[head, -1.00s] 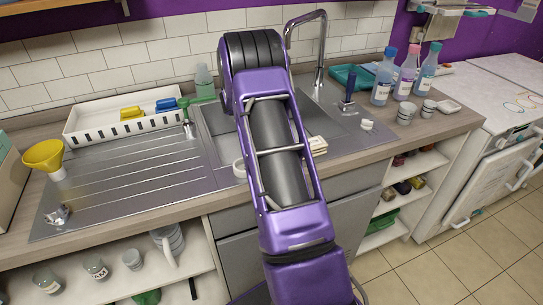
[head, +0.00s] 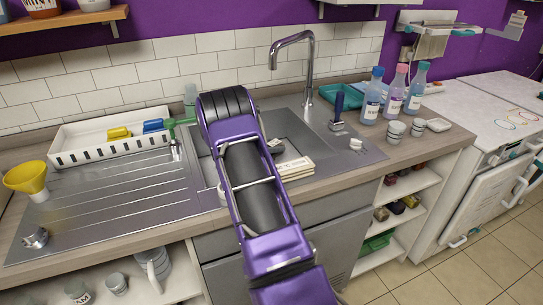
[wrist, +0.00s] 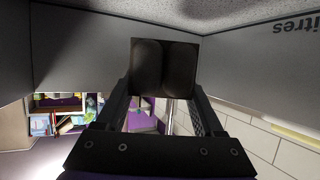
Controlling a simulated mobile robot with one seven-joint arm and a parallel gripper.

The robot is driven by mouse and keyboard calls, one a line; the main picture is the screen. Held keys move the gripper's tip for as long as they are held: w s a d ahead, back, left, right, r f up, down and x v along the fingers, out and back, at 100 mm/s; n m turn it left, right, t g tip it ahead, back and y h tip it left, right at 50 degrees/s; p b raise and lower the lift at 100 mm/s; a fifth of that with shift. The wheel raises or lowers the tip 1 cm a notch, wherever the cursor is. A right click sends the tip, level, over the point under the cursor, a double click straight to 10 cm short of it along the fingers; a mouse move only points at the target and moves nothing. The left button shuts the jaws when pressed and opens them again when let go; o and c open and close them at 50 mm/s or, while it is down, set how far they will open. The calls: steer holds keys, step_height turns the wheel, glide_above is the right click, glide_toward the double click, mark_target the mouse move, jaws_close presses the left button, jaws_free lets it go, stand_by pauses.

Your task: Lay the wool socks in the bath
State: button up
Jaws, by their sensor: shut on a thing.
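My gripper (wrist: 165,118) shows in the wrist view with its two fingers shut on a dark brown block-like thing (wrist: 165,67) with two rounded shapes on its face. I cannot tell whether this is the wool socks. In the head view my arm hides the gripper and what it holds. The steel sink basin (head: 288,128) lies partly behind my arm. No bath can be made out for certain; grey walls (wrist: 75,50) surround the held thing in the wrist view, one marked "litres", upside down.
A white rack (head: 90,150) with coloured items stands behind the ridged drainboard (head: 110,215). A yellow funnel (head: 27,178) is at left. A cream stack (head: 296,168) lies beside my arm. The tap (head: 311,60) rises behind the basin. Bottles (head: 395,92) and cups stand at right.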

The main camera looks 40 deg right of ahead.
steer(key=shift+f, duration=1.6)
steer(key=shift+f+b, duration=0.5)
steer(key=shift+f, duration=0.15)
steer(key=o, duration=1.4)
steer(key=shift+r, duration=0.3)
steer(key=v, duration=0.4)
steer(key=p+v, duration=0.1)
steer(key=v, duration=0.7)
steer(key=shift+r+p, duration=0.35)
